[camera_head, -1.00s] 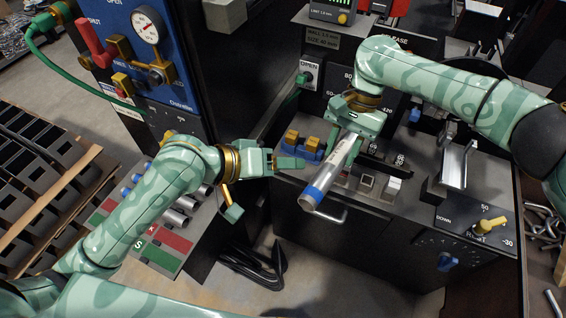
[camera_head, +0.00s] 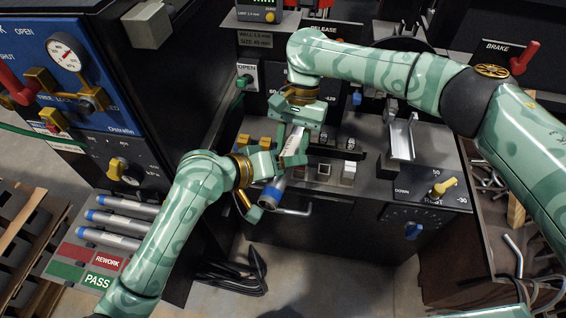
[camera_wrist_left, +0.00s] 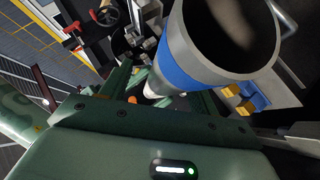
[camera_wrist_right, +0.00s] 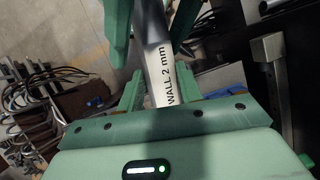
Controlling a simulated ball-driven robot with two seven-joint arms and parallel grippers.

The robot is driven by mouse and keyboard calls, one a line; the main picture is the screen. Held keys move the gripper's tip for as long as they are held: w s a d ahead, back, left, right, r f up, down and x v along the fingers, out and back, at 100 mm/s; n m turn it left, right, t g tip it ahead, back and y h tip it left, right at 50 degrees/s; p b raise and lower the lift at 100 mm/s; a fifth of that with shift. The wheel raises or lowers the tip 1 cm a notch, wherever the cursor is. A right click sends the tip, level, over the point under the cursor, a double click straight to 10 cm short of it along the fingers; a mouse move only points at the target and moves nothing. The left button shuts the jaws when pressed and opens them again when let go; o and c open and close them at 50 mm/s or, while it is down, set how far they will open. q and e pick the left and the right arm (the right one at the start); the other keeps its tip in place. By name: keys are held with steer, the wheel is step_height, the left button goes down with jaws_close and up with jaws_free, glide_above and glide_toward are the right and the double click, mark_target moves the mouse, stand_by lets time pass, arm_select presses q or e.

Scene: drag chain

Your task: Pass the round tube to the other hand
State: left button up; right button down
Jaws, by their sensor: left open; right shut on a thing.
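The round tube (camera_head: 292,150) is a grey metal pipe with a white label and a blue band near its lower open end. My right gripper (camera_head: 297,128) is shut on its upper part and holds it tilted above the floor in front of the bench. In the right wrist view the tube (camera_wrist_right: 162,75) shows the label "WALL 2 mm". My left gripper (camera_head: 277,168) is open beside the tube's lower half, its fingers on either side of it. In the left wrist view the blue-banded end (camera_wrist_left: 195,55) looms close and partly hides the fingers.
The bench (camera_head: 370,190) with switches and a yellow lever (camera_head: 443,186) stands behind the tube. Several blue-tipped tubes (camera_head: 125,222) lie at left, near the green PASS (camera_head: 100,281) and red REWORK (camera_head: 107,260) panels. A dark cabinet stands at left.

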arm_select(q)
jaws_close()
steer(key=shift+d+r, duration=0.1)
arm_select(e)
steer(key=c, duration=0.9)
jaws_free()
steer(key=shift+o, duration=0.2)
steer(key=shift+r, duration=0.15)
